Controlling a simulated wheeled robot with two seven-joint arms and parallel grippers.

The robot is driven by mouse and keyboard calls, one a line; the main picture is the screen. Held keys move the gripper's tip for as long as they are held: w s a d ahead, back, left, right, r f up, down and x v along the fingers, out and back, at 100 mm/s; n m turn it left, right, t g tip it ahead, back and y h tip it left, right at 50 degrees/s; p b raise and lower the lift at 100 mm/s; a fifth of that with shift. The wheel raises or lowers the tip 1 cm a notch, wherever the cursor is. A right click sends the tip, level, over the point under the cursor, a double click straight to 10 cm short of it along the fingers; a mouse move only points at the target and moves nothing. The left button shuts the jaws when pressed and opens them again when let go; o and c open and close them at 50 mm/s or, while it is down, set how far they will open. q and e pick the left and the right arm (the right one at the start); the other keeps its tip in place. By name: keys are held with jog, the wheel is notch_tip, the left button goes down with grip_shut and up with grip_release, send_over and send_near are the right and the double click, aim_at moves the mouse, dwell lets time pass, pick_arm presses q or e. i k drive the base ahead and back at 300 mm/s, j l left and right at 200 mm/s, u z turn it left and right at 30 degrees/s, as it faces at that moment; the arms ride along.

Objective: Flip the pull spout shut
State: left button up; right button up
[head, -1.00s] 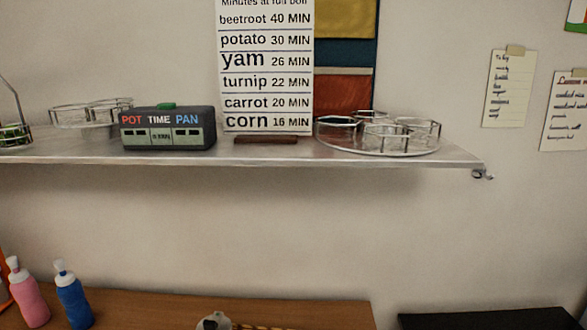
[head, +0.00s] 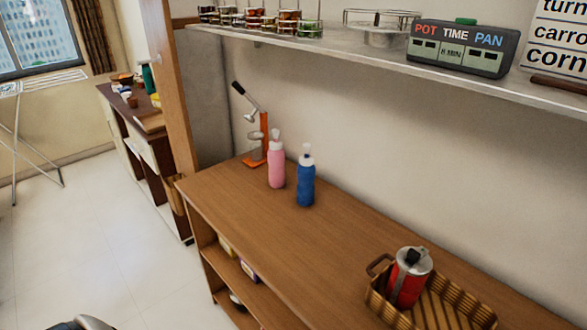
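A pink bottle (head: 276,165) with a white top and pale spout stands upright on the wooden counter. I cannot tell at this size whether any spout is pulled out or shut. Neither gripper can be made out in the head view.
An orange press (head: 262,140) with a dark lever stands behind the pink bottle. The basket (head: 478,315) sits near the counter's right part. Between bottles and basket the counter (head: 310,245) is clear. A shelf (head: 380,54) with a timer (head: 463,48) overhangs. Open floor (head: 90,240) lies left.

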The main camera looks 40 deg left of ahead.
aim_at(306, 147)
jog(key=u, duration=1.05)
